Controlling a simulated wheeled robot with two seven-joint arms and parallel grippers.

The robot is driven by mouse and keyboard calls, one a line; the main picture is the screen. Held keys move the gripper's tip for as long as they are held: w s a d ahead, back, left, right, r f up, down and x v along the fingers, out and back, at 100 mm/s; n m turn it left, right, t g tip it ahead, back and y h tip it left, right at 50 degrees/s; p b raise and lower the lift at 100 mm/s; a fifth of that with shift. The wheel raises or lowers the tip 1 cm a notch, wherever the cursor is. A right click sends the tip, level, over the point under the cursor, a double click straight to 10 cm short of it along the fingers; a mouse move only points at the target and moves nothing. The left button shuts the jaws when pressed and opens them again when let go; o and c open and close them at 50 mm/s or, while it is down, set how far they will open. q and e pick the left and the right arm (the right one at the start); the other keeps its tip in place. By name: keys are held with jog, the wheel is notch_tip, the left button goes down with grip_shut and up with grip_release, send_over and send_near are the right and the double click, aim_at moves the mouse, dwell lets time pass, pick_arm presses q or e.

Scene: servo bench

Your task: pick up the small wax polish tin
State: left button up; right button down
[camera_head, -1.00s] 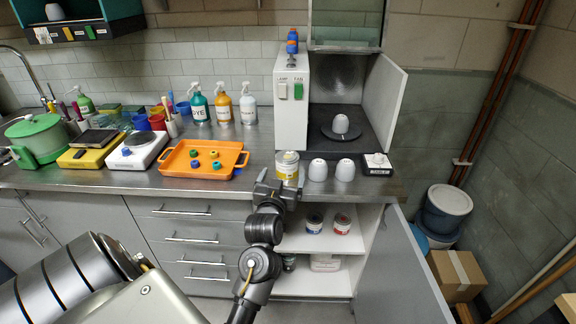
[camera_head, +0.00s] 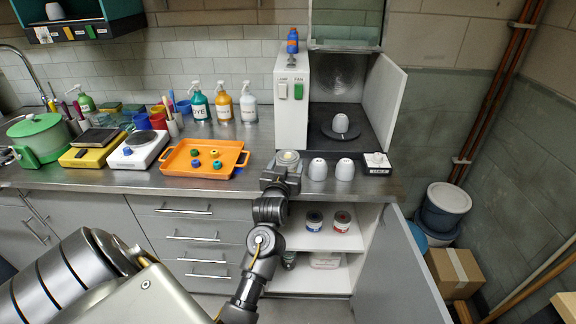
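A tin with a pale round lid (camera_head: 289,157) stands upright at the front edge of the steel bench, left of two white cups. My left gripper (camera_head: 283,175) is right in front of it and hides most of its body. I cannot tell whether the fingers touch it or have closed. Two more tins stand on the cupboard shelf below, one with a blue band (camera_head: 314,221) and one with a red band (camera_head: 342,221). No label can be read to tell which is the wax polish. My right gripper is out of view.
Two upturned white cups (camera_head: 317,169) stand close to the right of the tin, with a small black-and-white box (camera_head: 377,163) beyond. An orange tray (camera_head: 204,172) with colored pieces lies to the left. The white booth (camera_head: 291,110) rises behind. The cupboard door (camera_head: 400,270) hangs open below.

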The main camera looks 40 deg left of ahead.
aim_at(286, 159)
pick_arm(q)
jog(key=c, duration=0.5)
jog(key=shift+o, duration=0.2)
jog(key=shift+r, duration=0.55)
notch_tip(286, 159, up, 2)
jog(key=shift+s+r, duration=0.1)
jog(key=shift+r, duration=0.15)
jog(key=s+r+p, duration=0.2)
jog(key=s+r, duration=0.2)
jog(key=s, duration=0.3)
jog(key=s+d+r+p, duration=0.1)
jog(key=s+r+p, duration=0.2)
jog(key=s+r, duration=0.2)
jog(key=shift+s+r, duration=0.25)
jog(key=shift+s, duration=0.65)
